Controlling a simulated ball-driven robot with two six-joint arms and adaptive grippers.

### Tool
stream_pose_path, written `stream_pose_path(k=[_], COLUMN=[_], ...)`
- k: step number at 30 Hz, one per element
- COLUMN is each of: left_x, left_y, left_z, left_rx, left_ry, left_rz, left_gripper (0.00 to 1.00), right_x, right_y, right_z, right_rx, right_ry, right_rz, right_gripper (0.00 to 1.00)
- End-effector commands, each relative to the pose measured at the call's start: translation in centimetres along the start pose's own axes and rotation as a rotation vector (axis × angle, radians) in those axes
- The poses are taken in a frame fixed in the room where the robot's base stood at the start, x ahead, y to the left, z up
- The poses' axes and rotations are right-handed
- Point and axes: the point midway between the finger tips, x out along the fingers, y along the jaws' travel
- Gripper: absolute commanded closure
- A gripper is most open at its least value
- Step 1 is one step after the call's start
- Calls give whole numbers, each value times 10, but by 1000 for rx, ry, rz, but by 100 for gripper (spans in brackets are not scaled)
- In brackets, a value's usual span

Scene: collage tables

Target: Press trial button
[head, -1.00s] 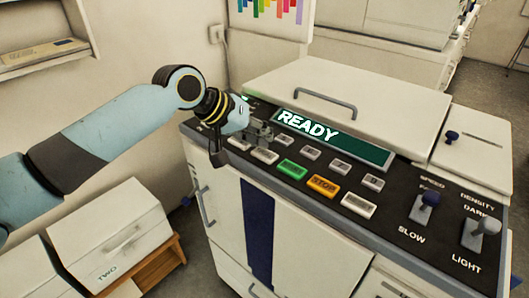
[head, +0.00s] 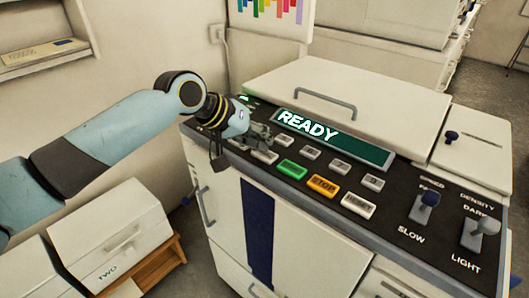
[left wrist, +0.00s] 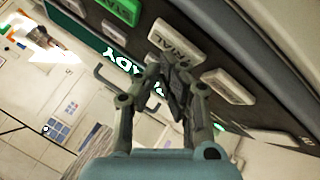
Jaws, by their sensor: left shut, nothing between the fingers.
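The trial button is a pale button lettered TRIAL in the left wrist view (left wrist: 174,41). In the head view the pale button left of the green one (head: 265,157) matches it. My left gripper (head: 263,140) is shut and empty, low over the panel just behind this button. In the left wrist view the closed fingertips of my left gripper (left wrist: 168,68) point at the near edge of the button. I cannot tell whether they touch it. My right gripper is not in view.
The green start button (head: 292,169), orange stop button (head: 323,185) and pale reset button (head: 358,205) line the front row. A display (head: 360,149) reads READY. Two levers (head: 424,205) stand at the right.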

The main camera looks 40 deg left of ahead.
Motion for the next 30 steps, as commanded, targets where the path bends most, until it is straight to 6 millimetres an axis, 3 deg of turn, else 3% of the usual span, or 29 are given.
stream_pose_path(k=[30], left_x=[0], left_y=[-1], left_z=[1], left_rx=[-1], left_ry=[-1], left_rz=[0], left_gripper=[100], right_x=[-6], right_y=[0], right_z=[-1], right_rx=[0], right_ry=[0], right_rz=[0], right_gripper=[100])
